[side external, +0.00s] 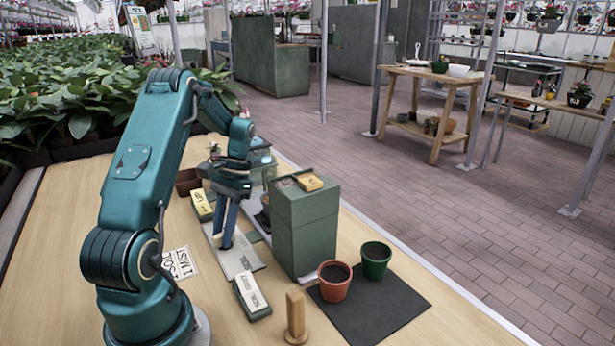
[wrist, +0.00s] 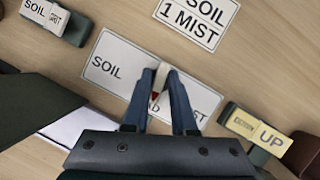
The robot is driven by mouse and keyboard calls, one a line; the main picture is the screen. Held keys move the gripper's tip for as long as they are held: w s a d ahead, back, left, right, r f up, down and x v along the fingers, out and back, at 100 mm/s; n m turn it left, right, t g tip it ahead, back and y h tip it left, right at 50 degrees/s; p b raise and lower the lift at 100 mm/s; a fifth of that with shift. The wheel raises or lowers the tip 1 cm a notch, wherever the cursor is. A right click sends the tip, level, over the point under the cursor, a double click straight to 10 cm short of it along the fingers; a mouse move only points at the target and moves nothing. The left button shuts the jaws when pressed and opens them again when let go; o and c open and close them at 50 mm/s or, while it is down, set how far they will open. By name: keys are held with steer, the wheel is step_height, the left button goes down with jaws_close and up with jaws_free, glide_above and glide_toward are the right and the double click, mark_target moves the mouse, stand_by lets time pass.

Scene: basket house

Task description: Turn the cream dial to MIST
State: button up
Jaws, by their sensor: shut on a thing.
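A pale label plate (side external: 240,262) lies flat on the bench; it also shows in the wrist view (wrist: 103,85). It reads SOIL at its left, a word ending in D at its lower middle, and a word ending in ST at its right. The cream dial (wrist: 160,79) is at the plate's middle, mostly hidden between my fingers. A small red mark (wrist: 154,97) shows on it, towards the word ending in D. My gripper (side external: 226,245) points down, shut on the dial with a finger on each side; its fingertips show in the wrist view (wrist: 162,74).
A card (side external: 180,265) reads SOIL and 1 MIST. A SOIL GRIT block (side external: 252,297) and an UP block (side external: 202,206) flank the plate. A green box (side external: 305,230) stands close right. A terracotta pot (side external: 334,286), green pot (side external: 376,262) and wooden peg (side external: 296,318) stand in front.

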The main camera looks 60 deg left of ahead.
steer(key=shift+d+n, duration=0.1)
steer(key=shift+n, duration=0.5)
steer(key=shift+h, duration=0.3)
steer(key=n+t, duration=0.1)
steer(key=n, duration=0.2)
steer(key=n+t+h, duration=0.1)
steer(key=n, duration=0.2)
steer(key=shift+h, duration=0.3)
steer(key=o, duration=1.4)
steer(key=shift+o, duration=0.2)
steer(key=shift+r, duration=3.5)
